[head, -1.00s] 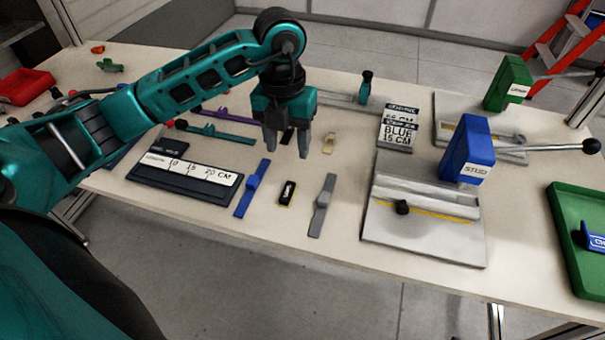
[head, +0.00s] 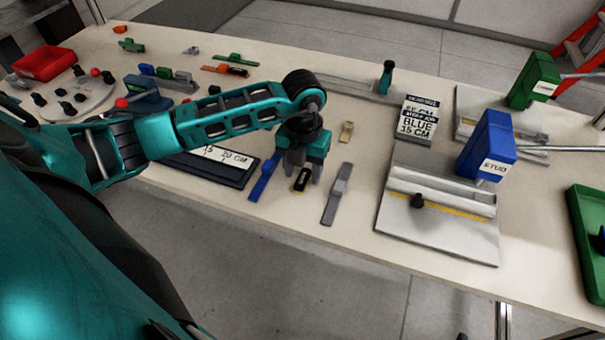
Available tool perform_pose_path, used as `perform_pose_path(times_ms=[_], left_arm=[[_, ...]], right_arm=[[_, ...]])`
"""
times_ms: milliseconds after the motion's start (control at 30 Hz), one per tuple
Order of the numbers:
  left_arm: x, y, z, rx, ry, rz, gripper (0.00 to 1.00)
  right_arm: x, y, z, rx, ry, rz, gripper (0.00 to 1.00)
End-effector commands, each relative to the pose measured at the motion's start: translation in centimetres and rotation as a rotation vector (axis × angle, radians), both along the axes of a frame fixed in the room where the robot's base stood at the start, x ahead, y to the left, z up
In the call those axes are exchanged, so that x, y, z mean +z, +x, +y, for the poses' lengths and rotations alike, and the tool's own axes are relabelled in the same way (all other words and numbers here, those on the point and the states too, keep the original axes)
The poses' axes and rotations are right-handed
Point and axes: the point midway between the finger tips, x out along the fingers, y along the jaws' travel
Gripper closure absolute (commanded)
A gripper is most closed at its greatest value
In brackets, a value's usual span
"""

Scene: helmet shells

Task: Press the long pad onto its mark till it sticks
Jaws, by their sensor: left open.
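I cannot make out a helmet shell, or a thing that is clearly the long pad or its mark. My left gripper (head: 302,172) is open and points down over a small black and yellow piece (head: 301,182) on the table. Its fingers show to either side of that piece; I cannot tell whether they touch it. A blue strap (head: 264,178) lies just left of the gripper and a grey strap (head: 337,196) just right, both flat on the table. A small tan piece (head: 346,132) lies behind. My right gripper is out of view.
A dark length gauge board (head: 215,168) lies left, partly behind my arm. A grey plate with a blue press (head: 487,145) and a white label card (head: 418,122) stand right. A green tray (head: 585,225) is at far right. The table's front edge (head: 345,236) is close.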

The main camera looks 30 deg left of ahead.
Motion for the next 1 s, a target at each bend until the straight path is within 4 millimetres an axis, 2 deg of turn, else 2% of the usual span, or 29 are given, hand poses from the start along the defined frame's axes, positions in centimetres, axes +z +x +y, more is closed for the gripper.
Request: perform_pose_path(times_ms=[267,833,1000], left_arm=[[-0.59,-0.02,0.0,-0.002,0.0,0.0,0.47],[-0.53,0.0,0.01,-0.001,0.0,0.0,0.99],[-0.53,0.0,0.01,-0.001,0.0,0.0,1.0]], right_arm=[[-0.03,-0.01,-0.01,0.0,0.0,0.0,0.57],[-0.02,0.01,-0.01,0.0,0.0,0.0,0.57],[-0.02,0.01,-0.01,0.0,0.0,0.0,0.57]])
